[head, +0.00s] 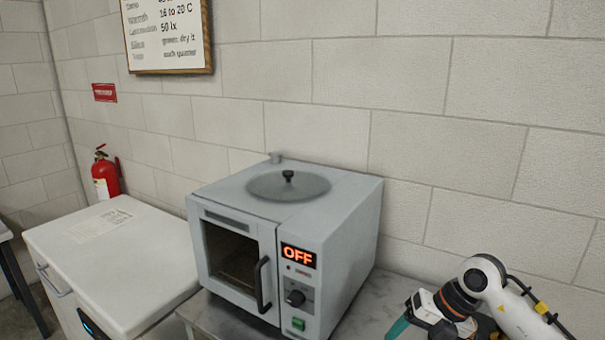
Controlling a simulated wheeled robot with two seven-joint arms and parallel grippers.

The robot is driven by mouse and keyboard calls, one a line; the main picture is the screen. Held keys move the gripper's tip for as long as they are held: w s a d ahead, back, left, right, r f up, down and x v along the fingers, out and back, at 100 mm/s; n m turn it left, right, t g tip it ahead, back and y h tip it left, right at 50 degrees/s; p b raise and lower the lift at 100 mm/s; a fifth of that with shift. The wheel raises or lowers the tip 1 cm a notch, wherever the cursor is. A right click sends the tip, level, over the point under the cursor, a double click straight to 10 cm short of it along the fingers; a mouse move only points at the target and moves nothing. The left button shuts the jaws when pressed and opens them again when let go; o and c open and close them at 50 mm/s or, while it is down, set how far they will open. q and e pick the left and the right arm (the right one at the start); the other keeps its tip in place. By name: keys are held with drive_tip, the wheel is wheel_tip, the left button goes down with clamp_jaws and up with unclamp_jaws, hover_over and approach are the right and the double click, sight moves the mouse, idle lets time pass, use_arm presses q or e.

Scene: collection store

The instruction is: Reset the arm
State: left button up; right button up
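My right arm comes in at the lower right, with a white and dark wrist. Its gripper (425,311) is partly cut off by the bottom edge, just right of the grey oven. A teal piece shows at its left end; I cannot tell whether it is a fingertip or something held. The fingers do not show clearly enough to tell open from shut. My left arm and gripper are not in view.
A grey oven (330,232) with its door shut and display reading OFF stands on a marble-look counter (218,318).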

drive_tip(key=s+a+r+t+y, duration=0.1)
drive_tip(key=s+a+r+y, duration=0.1)
drive_tip(key=a+y, duration=0.35)
drive_tip(key=s+a+r+t+y, duration=0.1)
drive_tip(key=a+r+y, duration=0.2)
drive_tip(key=a, duration=0.6)
wheel_tip(320, 180, up, 7)
drive_tip(key=m+t+y, duration=0.4)
drive_tip(key=m+t, duration=0.3)
drive_tip(key=t, duration=0.2)
drive_tip(key=s+d+f+m+t+h, duration=0.1)
drive_tip(key=d+f+m+t+h, duration=0.1)
drive_tip(key=d+f+m+h, duration=0.65)
drive_tip(key=s+d+f+m+t+h, duration=0.25)
drive_tip(key=d+m+h, duration=0.35)
drive_tip(key=m+h, duration=0.6)
drive_tip(key=s+f+m+g+y, duration=0.2)
drive_tip(key=s+f+g, duration=0.55)
drive_tip(key=s, duration=0.35)
drive_tip(key=s+f+m+g+y, duration=0.1)
drive_tip(key=s+f+m+g, duration=0.2)
drive_tip(key=s+f+g, duration=0.5)
drive_tip(key=s+f, duration=0.3)
drive_tip(key=f, duration=2.4)
drive_tip(key=s+d+f, duration=0.2)
drive_tip(key=s+f, duration=1.4)
drive_tip(key=shift+s+d+f+n, duration=0.15)
drive_tip(key=shift+s+n, duration=0.2)
drive_tip(key=shift+s, duration=0.05)
